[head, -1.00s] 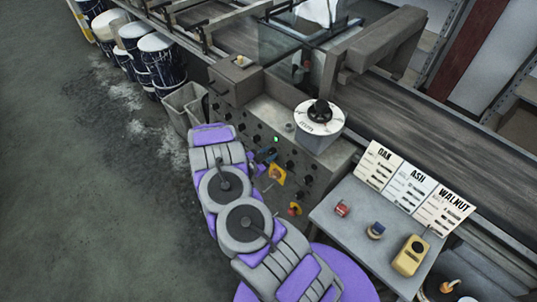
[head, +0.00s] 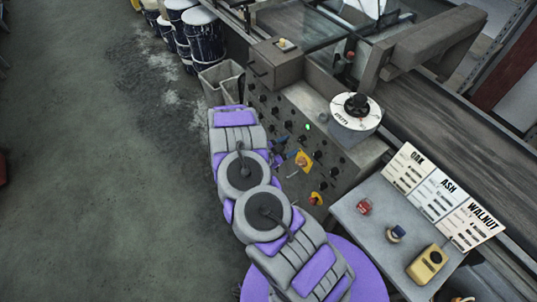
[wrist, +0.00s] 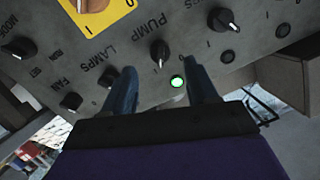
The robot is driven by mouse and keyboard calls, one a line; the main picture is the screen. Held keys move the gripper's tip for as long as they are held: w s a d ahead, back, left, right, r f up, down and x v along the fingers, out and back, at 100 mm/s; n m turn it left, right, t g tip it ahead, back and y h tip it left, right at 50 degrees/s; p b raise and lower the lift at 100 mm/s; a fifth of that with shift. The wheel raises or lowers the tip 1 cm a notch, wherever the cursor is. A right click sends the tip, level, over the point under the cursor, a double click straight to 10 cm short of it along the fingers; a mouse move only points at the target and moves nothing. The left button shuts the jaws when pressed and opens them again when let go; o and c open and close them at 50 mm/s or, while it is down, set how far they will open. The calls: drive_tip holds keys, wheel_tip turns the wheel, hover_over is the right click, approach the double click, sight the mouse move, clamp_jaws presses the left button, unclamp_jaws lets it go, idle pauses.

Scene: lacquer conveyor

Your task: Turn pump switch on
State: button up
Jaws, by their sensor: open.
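The pump switch (wrist: 160,53) is a black knob beside the word PUMP on the grey control panel, which fills the top of the wrist view. Its pale pointer mark faces down in the picture; I cannot tell which position that is. My gripper (wrist: 160,68) is open, with its two blue fingers on either side of the knob's lower end. I cannot tell whether they touch it. A lit green lamp (wrist: 177,81) shows between the fingers. In the head view the control panel (head: 292,97) stands beyond my arm, and its small knobs are hard to tell apart.
A lamps knob (wrist: 108,78) and fan knob (wrist: 70,102) lie left of the fingers. Another black knob (wrist: 221,20) is to the right. A yellow-plated switch (wrist: 92,5) is above. A side table (head: 376,215) with small devices stands right of the panel. The floor at left is clear.

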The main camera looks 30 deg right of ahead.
drive_tip(key=v, duration=1.2)
drive_tip(key=shift+p, duration=0.45)
drive_tip(key=shift+w+a+f, duration=0.1)
drive_tip(key=shift+w, duration=0.1)
